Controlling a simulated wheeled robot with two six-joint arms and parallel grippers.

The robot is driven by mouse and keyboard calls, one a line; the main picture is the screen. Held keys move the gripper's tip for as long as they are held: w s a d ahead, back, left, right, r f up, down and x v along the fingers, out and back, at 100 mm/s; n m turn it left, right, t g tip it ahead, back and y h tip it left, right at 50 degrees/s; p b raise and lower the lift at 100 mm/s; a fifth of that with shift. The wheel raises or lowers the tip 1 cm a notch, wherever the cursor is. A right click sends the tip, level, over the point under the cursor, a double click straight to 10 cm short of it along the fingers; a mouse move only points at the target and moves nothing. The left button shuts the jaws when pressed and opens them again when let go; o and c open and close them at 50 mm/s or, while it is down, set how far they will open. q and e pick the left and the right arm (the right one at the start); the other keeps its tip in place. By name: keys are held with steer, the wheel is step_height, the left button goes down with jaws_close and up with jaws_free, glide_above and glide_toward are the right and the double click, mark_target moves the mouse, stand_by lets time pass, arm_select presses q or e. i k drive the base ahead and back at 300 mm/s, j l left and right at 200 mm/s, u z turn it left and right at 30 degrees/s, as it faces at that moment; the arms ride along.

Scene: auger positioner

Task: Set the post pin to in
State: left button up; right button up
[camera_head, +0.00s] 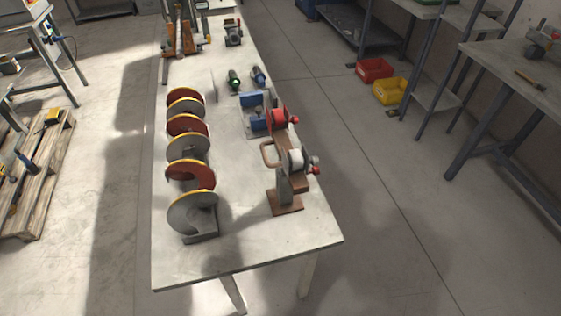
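A positioner (286,203) with a rust-brown base stands near the right edge of the long light table. It carries a grey upright post (284,187), a whitish round part (294,160) and a red round part (278,118) further back. Small red knobs stick out to the right, one by the whitish part (316,169) and one by the red part (294,120). A brownish loop handle (267,154) is on its left side. I cannot tell which small part is the post pin or how it is set. Neither gripper is in view.
A large auger with red and grey flights (192,210) lies along the table's left side. A blue roller stand (251,99) and green and blue tools lie behind. The table's front end (262,247) is bare. The floor to the right is open, with shelves beyond.

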mark_target(314, 169)
steer(key=l+u, duration=0.35)
steer(key=l, duration=0.4)
steer(key=l+u, duration=0.3)
steer(key=l, duration=0.45)
steer(key=k+l+u, duration=0.1)
steer(key=l+u, duration=0.25)
steer(key=l, duration=0.35)
